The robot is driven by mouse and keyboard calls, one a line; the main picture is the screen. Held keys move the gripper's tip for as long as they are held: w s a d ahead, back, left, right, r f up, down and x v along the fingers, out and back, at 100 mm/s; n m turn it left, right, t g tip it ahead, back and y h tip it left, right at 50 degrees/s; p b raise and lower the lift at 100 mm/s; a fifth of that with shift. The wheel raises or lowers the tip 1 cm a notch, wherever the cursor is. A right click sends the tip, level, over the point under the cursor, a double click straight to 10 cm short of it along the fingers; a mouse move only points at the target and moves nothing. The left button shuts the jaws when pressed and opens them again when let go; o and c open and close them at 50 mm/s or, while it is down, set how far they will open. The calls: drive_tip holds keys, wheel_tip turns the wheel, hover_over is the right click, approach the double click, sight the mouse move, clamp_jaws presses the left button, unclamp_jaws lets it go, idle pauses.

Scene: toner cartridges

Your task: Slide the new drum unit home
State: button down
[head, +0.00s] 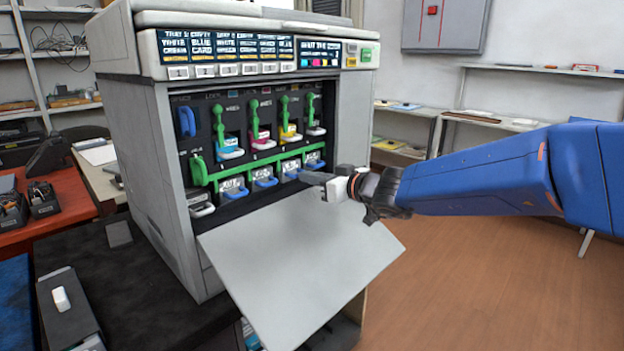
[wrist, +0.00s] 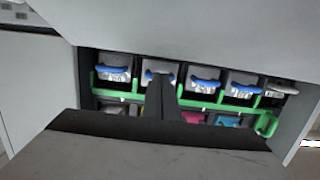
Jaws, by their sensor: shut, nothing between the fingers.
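The printer (head: 165,170) stands with its front flap (head: 300,260) folded down. Its lower bay holds a row of drum units with blue handles and pale labels, including the leftmost one (head: 233,190) and the second one (head: 264,178). The wrist view shows the row inverted, with a drum unit at its left end (wrist: 112,75). My gripper (head: 308,177) is shut and empty, in front of the right part of the row. Its dark fingers hide part of the second drum unit from the left (wrist: 150,76) in the wrist view. I cannot tell which drum is new, or whether the fingers touch one.
A green bar (head: 255,167) runs above the drum units. Toner cartridges with green levers, including a yellow one (head: 290,130), sit above it. A grey-white handle (head: 202,210) is at the bay's lower left. The flap juts out below my gripper; open floor lies right.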

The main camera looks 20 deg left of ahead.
drive_tip(key=shift+w+a, duration=0.15)
drive_tip(key=shift+a, duration=0.3)
drive_tip(key=shift+d, duration=0.1)
drive_tip(key=shift+f+v, duration=0.25)
drive_tip(key=shift+v, duration=1.2)
drive_tip(key=shift+f+v, duration=0.2)
drive_tip(key=shift+v, duration=1.25)
drive_tip(key=shift+f+v, duration=0.25)
drive_tip(key=shift+v, duration=1.2)
drive_tip(key=shift+d, duration=0.1)
